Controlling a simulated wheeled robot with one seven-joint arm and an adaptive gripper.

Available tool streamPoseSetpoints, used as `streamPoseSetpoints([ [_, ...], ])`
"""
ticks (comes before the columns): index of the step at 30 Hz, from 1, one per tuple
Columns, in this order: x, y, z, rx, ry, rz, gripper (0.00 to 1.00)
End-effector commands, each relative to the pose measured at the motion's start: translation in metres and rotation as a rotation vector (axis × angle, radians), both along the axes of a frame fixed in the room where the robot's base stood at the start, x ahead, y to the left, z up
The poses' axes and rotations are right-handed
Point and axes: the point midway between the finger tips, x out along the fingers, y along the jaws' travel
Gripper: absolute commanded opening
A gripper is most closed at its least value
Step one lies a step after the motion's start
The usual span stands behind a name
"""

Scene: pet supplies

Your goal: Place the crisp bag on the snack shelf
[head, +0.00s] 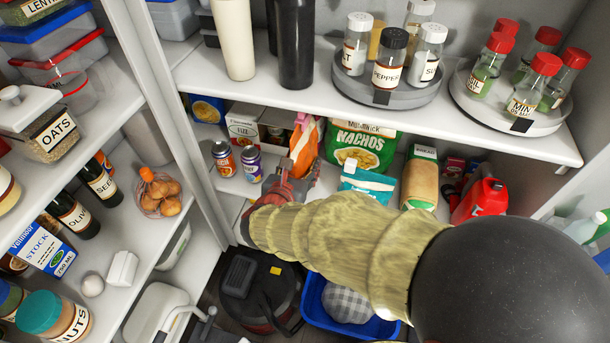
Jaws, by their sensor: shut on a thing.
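The crisp bag (304,147), an orange packet with pale and dark markings, is at my gripper (297,178), just above the jaws. My gripper is shut on it, though my arm covers much of the grip. The bag is tilted, over or just in front of the snack shelf (236,186), the lower shelf at the back. I cannot tell whether the bag touches the shelf. A green nachos bag (361,148) stands right beside it on that shelf.
Two cans (223,158) stand left of the gripper, with boxes (243,124) behind. A teal pouch (368,184), bread (420,182) and a red jug (480,201) are to the right. The upper shelf (330,102) overhangs. A blue bin (313,305) is below.

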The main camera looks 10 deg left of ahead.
Motion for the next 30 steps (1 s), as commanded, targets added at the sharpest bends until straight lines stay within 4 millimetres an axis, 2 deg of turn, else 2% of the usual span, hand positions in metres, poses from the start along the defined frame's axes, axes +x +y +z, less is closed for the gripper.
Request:
streamPoseSetpoints([
  [8,0.029,-0.004,0.001,0.001,-0.002,-0.002,0.12],
  [12,0.029,-0.004,-0.014,0.0,0.0,0.0,0.12],
  [20,0.029,-0.003,-0.022,0.0,-0.002,0.001,0.12],
  [30,0.031,-0.004,-0.07,0.001,-0.002,0.0,0.12],
])
